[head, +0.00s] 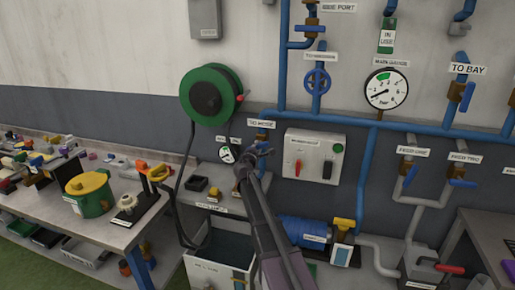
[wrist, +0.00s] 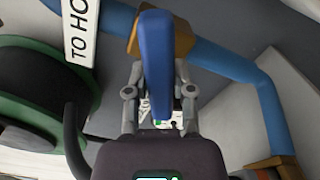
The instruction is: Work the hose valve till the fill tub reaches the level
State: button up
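The hose valve has a brass body (wrist: 183,35) and a blue lever (wrist: 156,62), under a label that starts "TO HO". In the wrist view the lever stands between the two fingers of my gripper (wrist: 159,90). The fingers are drawn in close to its sides and look shut on it. In the head view my gripper (head: 256,158) is at the valve, right of the green hose reel (head: 210,95), and hides part of it. The fill tub (head: 203,271) is a pale open box on the floor below, with dark contents. My arm covers its right side.
A small round gauge (head: 227,154) and a grey control box (head: 314,157) flank the valve. Blue pipes (head: 350,121) run along the wall. A cluttered workbench (head: 118,226) stands left. A blue pump (head: 301,229) sits right of the tub, behind my arm.

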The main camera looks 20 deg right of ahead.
grip_shut()
jog(key=shift+m, duration=2.7)
jog(key=o, duration=0.8)
grip_release()
jog(key=shift+o, duration=0.2)
